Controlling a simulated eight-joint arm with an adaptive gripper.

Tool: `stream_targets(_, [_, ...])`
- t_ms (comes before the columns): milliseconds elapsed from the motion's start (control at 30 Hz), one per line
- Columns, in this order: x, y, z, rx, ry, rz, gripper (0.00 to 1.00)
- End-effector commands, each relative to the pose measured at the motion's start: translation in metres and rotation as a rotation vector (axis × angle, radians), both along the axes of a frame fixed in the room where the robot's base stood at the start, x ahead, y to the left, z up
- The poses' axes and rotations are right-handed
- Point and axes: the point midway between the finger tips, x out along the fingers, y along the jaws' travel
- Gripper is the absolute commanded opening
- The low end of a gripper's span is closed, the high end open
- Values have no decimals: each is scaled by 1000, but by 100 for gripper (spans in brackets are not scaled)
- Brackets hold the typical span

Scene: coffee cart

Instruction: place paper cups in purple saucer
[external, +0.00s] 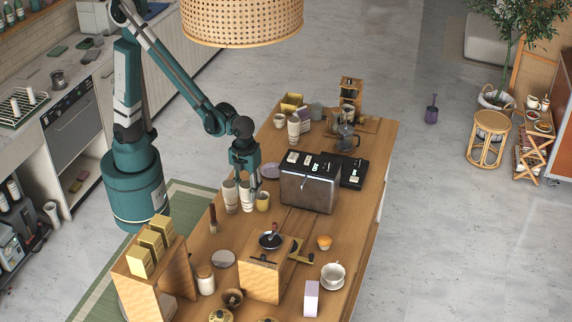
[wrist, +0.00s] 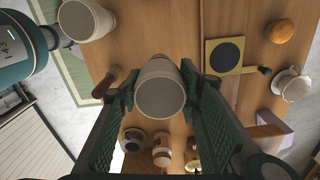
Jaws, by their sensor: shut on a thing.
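My gripper (external: 243,182) points down over the left side of the wooden counter and is shut on a pale paper cup (external: 246,197). In the wrist view the gripper (wrist: 162,95) has the cup (wrist: 161,92) between its green finger pads. The cup looks upright; whether it touches the counter is unclear. A second paper cup (external: 230,196) stands just left of it, also in the wrist view (wrist: 85,20). The purple saucer (external: 270,171) lies beyond the gripper to the right, beside the toaster. It looks empty and is not seen in the wrist view.
A yellow mug (external: 263,200) stands close right of the held cup. The metal toaster (external: 308,186) stands right of the saucer. More patterned cups (external: 294,131) stand at the far end. A wooden grinder (external: 262,275) and a greyish disc (external: 223,258) are nearer the front.

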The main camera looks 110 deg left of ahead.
Motion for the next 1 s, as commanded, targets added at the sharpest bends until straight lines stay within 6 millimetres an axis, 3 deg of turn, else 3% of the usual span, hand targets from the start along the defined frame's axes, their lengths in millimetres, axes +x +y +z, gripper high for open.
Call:
stream_targets(200, [0,1,29,0,0,1,19])
stream_targets(367, [5,24,26,0,0,13,19])
stream_targets(567, [11,58,25,0,0,27,19])
stream_targets(1000, [16,152,25,0,0,66,19])
